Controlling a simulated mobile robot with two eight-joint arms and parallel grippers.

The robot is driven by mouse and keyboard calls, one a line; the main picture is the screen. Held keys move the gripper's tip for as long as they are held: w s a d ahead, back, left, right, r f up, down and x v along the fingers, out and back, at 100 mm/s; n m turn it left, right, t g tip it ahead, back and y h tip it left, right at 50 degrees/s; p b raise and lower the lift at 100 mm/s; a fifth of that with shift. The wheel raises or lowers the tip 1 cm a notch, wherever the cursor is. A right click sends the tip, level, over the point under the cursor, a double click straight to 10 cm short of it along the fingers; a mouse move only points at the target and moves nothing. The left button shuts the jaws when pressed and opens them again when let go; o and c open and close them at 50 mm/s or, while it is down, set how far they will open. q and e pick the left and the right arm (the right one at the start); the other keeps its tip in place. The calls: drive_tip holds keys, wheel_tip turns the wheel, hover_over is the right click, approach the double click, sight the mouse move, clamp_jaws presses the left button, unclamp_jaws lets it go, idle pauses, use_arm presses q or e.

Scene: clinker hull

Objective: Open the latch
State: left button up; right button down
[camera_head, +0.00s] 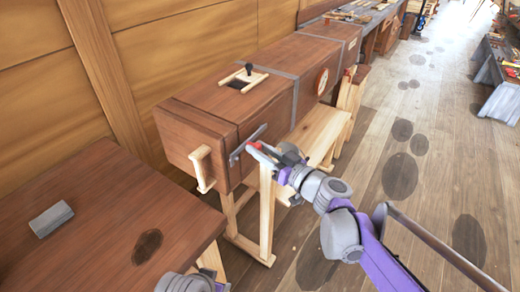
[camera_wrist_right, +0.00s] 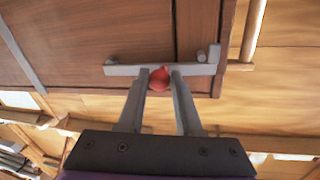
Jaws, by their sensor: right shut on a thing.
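The latch is a grey metal bar (camera_head: 240,152) across the seam near the end of a long brown wooden box (camera_head: 225,100). In the right wrist view the latch bar (camera_wrist_right: 125,70) lies across the seam, with a small peg near one end and a bracket at the other. A red knob (camera_wrist_right: 159,77) sits at the bar's lower edge. My right gripper (camera_wrist_right: 160,75) is shut on the red knob, one finger on each side. In the head view my right gripper (camera_head: 258,149) reaches the latch from the right.
A pale wooden handle (camera_head: 201,169) stands out from the box end. The box rests on a wooden trestle (camera_head: 266,215). A brown table (camera_head: 90,235) with a grey block (camera_head: 51,219) is at left. Plank floor (camera_head: 430,170) is open at right.

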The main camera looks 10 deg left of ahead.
drive_tip(key=shift+r, duration=0.15)
drive_tip(key=shift+w+r+m+p, duration=0.2)
drive_tip(key=shift+r+m+p, duration=0.8)
drive_tip(key=shift+m+p, duration=0.2)
drive_tip(key=r+m+p, duration=0.1)
drive_tip(key=m, duration=0.1)
drive_tip(key=w+r+m+g+p, duration=0.1)
drive_tip(key=w+d+r+m+h+p, duration=0.1)
drive_tip(key=r+m, duration=0.1)
drive_tip(key=shift+w+m+g+p, duration=0.25)
drive_tip(key=shift+m+g+p, duration=0.05)
drive_tip(key=shift+p, duration=0.1)
drive_tip(key=shift+w+d+r+m+p, duration=0.2)
drive_tip(key=shift+w+r+m+p, duration=0.25)
drive_tip(key=shift+m, duration=0.35)
drive_tip(key=shift+w+d+r+m+g+y+p, duration=0.15)
drive_tip(key=shift+w+d+m+g, duration=0.35)
drive_tip(key=shift+w+m, duration=0.95)
drive_tip(key=shift+w+d+f+m+g+y+p, duration=0.15)
drive_tip(key=shift+w+d+m+g, duration=0.35)
drive_tip(key=shift+w+m, duration=0.95)
drive_tip(key=shift+w+d+r+m+g+y+p, duration=0.15)
drive_tip(key=shift+w+d+m+g, duration=0.35)
drive_tip(key=shift+w+m, duration=0.95)
drive_tip(key=shift+s+a+m, duration=0.1)
drive_tip(key=shift+s+m, duration=0.25)
drive_tip(key=shift+s, duration=0.05)
